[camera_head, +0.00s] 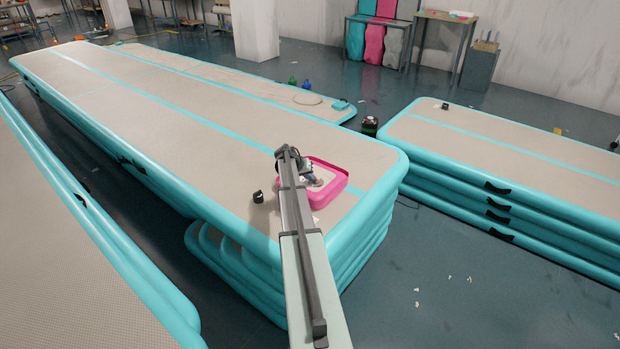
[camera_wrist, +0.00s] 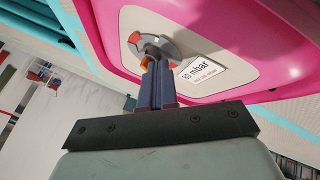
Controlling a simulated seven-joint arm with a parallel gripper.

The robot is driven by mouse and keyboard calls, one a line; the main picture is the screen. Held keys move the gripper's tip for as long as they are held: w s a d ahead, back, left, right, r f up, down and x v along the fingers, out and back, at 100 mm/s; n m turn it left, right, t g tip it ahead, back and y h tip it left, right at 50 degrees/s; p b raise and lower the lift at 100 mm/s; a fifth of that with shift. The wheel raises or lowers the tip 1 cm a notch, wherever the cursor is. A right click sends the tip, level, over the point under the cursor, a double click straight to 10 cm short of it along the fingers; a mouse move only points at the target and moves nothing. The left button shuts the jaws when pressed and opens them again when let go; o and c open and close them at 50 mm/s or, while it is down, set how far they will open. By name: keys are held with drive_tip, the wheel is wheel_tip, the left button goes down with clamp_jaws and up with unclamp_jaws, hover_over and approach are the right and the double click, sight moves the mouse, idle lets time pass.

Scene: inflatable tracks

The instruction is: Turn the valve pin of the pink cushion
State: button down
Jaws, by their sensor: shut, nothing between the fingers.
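The pink cushion (camera_head: 335,190) lies on the near end of the stacked beige and teal inflatable track (camera_head: 180,110), with my arm crossing in front of its left part. In the wrist view the pink cushion's pink rim (camera_wrist: 285,28) surrounds a beige face. On this face sits a round grey valve (camera_wrist: 170,47) with a red mark and a small orange part at its centre. My gripper (camera_wrist: 155,62) is shut, its fingertips right at the valve's centre and overlapping the orange part. I cannot tell whether they touch it. A white label (camera_wrist: 203,72) reading "mbar" is beside the valve.
A small black cap (camera_head: 258,197) lies on the track left of the cushion. Another track stack (camera_head: 520,150) stands to the right, and a further track (camera_head: 80,240) at the left. Dark floor (camera_head: 450,280) with scraps lies between the stacks.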

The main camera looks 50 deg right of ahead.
drive_tip(key=m, duration=0.1)
drive_tip(key=m+g, duration=0.2)
drive_tip(key=shift+w+d+m+y, duration=0.3)
drive_tip(key=shift+w+d+y, duration=0.1)
drive_tip(key=shift+d+m+g+y, duration=0.1)
drive_tip(key=shift+m+g+y, duration=0.4)
drive_tip(key=shift+m, duration=0.5)
drive_tip(key=shift+w, duration=0.1)
idle(1.5)
